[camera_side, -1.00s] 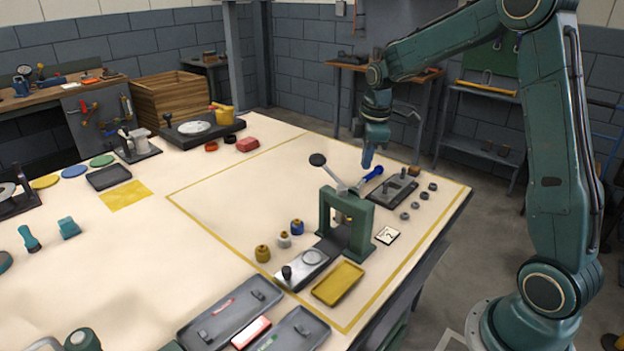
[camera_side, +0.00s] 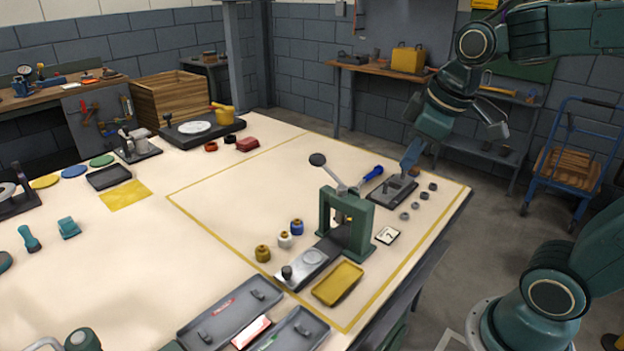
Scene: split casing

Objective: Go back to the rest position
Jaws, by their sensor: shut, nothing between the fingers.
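My gripper (camera_side: 411,160) is shut and empty. It hangs above the far right part of the table, tilted, with its tip in line with the far end of a dark fixture plate (camera_side: 388,195). From this view I cannot tell how high it is above the plate.
Several dark nuts (camera_side: 415,206) lie along the table's right edge. Small jars (camera_side: 284,240), a yellow tray (camera_side: 338,284) and grey trays (camera_side: 229,312) are nearer. A blue cart (camera_side: 571,165) stands on the floor at right.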

